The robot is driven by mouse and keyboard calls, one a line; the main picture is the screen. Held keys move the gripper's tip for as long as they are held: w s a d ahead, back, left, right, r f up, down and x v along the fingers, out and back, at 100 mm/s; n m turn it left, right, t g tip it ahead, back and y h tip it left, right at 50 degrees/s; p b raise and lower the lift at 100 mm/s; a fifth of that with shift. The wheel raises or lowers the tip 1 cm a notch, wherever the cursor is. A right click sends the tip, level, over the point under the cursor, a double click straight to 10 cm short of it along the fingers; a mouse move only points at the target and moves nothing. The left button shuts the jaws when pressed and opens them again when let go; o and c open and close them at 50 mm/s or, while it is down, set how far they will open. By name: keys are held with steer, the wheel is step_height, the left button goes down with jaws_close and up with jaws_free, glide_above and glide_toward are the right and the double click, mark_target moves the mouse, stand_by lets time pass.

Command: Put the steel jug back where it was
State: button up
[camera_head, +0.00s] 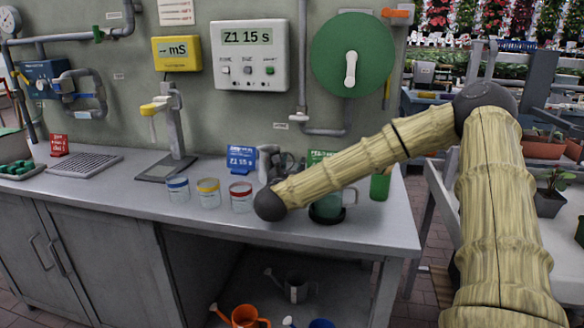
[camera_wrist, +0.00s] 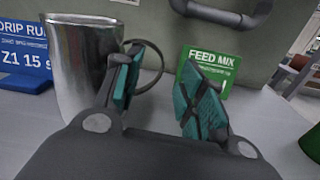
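The steel jug (camera_wrist: 80,65) stands upright on the worktop at the left of the wrist view, its ring handle (camera_wrist: 155,65) turned right. My gripper (camera_wrist: 160,90) is open, its two teal-padded fingers apart. The left finger overlaps the jug's handle side; I cannot tell whether it touches or passes through the handle. In the head view the jug (camera_head: 265,158) shows only partly, beside my gripper (camera_head: 290,163) and behind my forearm. The blue sign (camera_head: 241,158) is left of the jug, and the green FEED MIX sign (camera_wrist: 208,72) is right of it.
Jars with blue (camera_head: 178,188), yellow (camera_head: 208,192) and red (camera_head: 241,196) bands stand at the front of the worktop (camera_head: 110,195). A green jug (camera_head: 328,207) sits on a dark disc under my forearm. A green cup (camera_head: 380,186) is near the right edge.

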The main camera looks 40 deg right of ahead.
steer(key=shift+s+a, duration=0.1)
steer(key=v, duration=1.1)
steer(key=shift+s+a, duration=0.2)
steer(key=shift+a, duration=0.1)
